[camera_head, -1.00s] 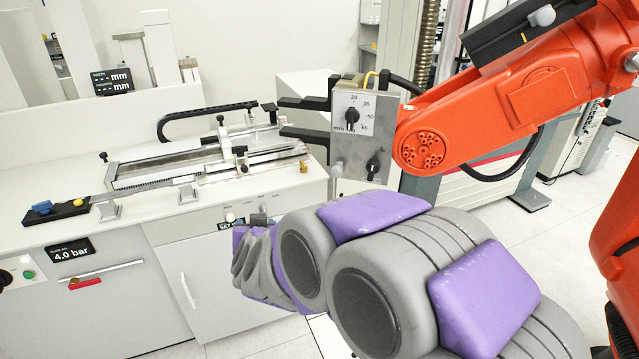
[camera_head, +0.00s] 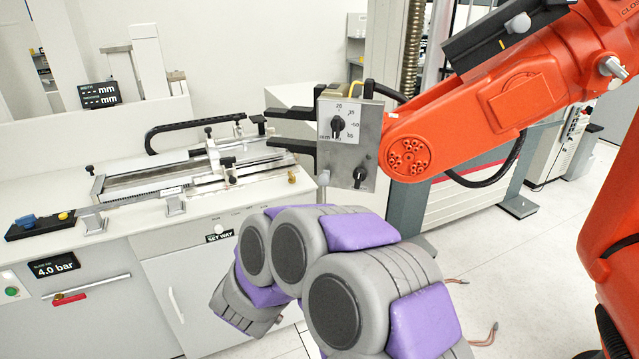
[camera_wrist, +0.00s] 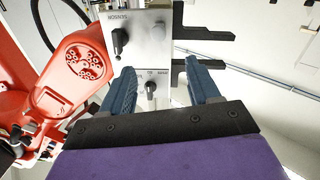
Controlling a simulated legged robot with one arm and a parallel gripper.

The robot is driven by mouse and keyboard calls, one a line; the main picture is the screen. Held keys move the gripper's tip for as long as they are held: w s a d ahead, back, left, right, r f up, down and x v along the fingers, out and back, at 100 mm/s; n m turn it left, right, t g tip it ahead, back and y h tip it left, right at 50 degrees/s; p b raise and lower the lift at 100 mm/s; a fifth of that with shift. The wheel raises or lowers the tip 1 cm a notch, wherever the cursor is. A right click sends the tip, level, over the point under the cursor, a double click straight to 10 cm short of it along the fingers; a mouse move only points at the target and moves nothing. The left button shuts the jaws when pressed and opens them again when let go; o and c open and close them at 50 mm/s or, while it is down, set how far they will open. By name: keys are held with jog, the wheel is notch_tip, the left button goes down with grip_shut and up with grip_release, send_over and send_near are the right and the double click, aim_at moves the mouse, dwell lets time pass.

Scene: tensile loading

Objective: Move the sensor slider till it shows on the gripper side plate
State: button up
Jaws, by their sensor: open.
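The gripper side plate (camera_head: 350,145) is a grey metal panel on the orange robot. Its upper black knob (camera_head: 338,126) sits in a white numbered scale. The lower black knob (camera_head: 360,176) is at lower right. The wrist view shows the plate (camera_wrist: 150,50) upside down, with the scale knob (camera_wrist: 151,88) low and the other knob (camera_wrist: 119,40) at upper left beside an inverted label. My gripper (camera_wrist: 163,80) is open and empty; its blue fingers flank the scale knob in that view. Contact cannot be told. In the head view my arm hides most of my gripper.
Two black jaws (camera_head: 290,130) stick out left from the plate. The orange arm (camera_head: 460,125) fills the right. A white bench (camera_head: 60,190) with a metal measuring fixture (camera_head: 150,180) stands at left. Open floor (camera_head: 500,270) lies at lower right.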

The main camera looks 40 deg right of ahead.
aim_at(323, 183)
jog(key=b+x, duration=0.1)
jog(key=x, duration=1.4)
jog(key=shift+d, duration=0.45)
jog(key=shift+r, duration=0.1)
jog(key=shift+c, duration=0.2)
grip_shut()
